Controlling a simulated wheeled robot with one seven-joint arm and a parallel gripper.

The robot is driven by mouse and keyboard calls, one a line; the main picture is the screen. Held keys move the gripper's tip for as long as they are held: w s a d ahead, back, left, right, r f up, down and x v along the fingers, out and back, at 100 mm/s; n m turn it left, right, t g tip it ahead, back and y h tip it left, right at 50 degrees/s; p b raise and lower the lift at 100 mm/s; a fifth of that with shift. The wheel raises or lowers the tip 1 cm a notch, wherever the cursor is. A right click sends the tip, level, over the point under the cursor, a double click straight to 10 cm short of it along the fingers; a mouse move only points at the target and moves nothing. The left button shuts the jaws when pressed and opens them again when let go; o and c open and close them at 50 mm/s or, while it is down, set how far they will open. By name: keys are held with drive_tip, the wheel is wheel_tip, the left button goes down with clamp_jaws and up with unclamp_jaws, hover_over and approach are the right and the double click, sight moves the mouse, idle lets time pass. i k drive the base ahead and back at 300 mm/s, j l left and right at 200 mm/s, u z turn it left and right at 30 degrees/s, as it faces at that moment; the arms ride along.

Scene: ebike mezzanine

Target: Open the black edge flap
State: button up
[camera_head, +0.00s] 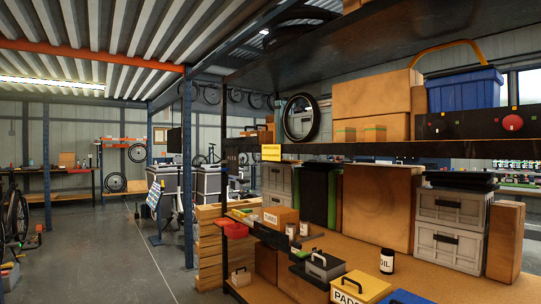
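I cannot tell for certain which part is the black edge flap. A dark upright panel (465,125) with small coloured marks and a round red knob (512,122) stands on the upper shelf at the right of the head view. It stands in front of the blue bin, and no gap or tilt shows on it. The shelf's long dark front edge (370,149) runs below it and carries a yellow label (271,153) at its left end. My gripper is not in view.
Cardboard boxes (370,98) and a blue bin (464,91) fill the upper shelf. Open grey floor (110,255) lies at the left.

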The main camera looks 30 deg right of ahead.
sight(251, 140)
drive_tip(key=i, duration=1.3)
drive_tip(key=i+z, duration=0.15)
drive_tip(key=i, duration=1.15)
